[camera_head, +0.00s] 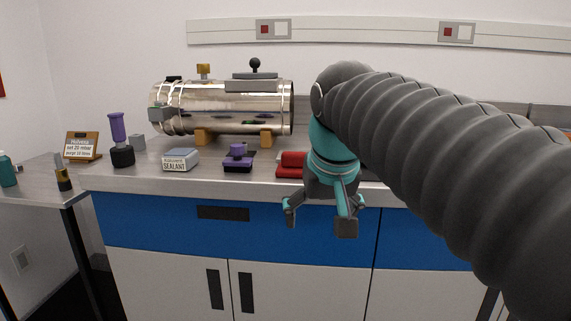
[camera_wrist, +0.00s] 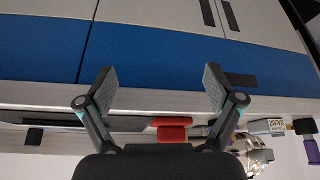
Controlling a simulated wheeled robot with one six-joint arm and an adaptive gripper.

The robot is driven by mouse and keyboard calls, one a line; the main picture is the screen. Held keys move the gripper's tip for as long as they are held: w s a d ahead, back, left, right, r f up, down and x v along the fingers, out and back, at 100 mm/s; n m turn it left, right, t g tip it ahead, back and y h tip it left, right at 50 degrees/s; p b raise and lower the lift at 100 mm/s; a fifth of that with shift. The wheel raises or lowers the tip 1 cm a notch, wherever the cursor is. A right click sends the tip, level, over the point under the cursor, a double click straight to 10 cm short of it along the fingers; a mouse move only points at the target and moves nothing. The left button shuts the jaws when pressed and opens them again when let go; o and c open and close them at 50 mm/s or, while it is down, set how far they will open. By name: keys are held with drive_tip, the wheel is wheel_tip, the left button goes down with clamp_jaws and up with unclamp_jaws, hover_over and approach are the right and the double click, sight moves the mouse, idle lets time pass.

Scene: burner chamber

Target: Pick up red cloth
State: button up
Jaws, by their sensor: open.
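The red cloth (camera_head: 291,163) lies folded on the countertop near its front edge, partly hidden behind my gripper and arm in the head view. It also shows in the wrist view (camera_wrist: 172,134), beyond and between my fingers. My gripper (camera_head: 321,222) is open and empty, with its fingers pointing down in front of the blue drawer fronts, below the counter's front edge. In the wrist view the open fingers (camera_wrist: 158,84) are wide apart, with nothing between the tips.
A shiny metal cylinder (camera_head: 222,107) rests on wooden blocks. A sealant box (camera_head: 180,160), a purple-handled tool (camera_head: 238,158) and a purple-topped black object (camera_head: 120,142) stand left of the cloth. A side table (camera_head: 35,182) adjoins at left. Blue drawers (camera_head: 160,225) front the counter.

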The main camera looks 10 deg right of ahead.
sight(295, 152)
drive_tip(key=w+a+r+m+g+p, duration=0.1)
drive_tip(key=w+r+m, duration=0.2)
drive_tip(key=w+r, duration=1.2)
drive_tip(key=shift+h, duration=0.4)
drive_tip(key=x, duration=0.1)
drive_tip(key=b+x, duration=0.1)
drive_tip(key=x, duration=0.1)
drive_tip(key=b+x, duration=0.1)
drive_tip(key=x, duration=0.1)
drive_tip(key=shift+s+f, duration=0.2)
drive_tip(key=shift+s, duration=0.15)
drive_tip(key=shift+b+x, duration=1)
drive_tip(key=shift+x, duration=1.95)
drive_tip(key=shift+w+a, duration=0.1)
drive_tip(key=shift+w, duration=0.05)
drive_tip(key=c, duration=1.2)
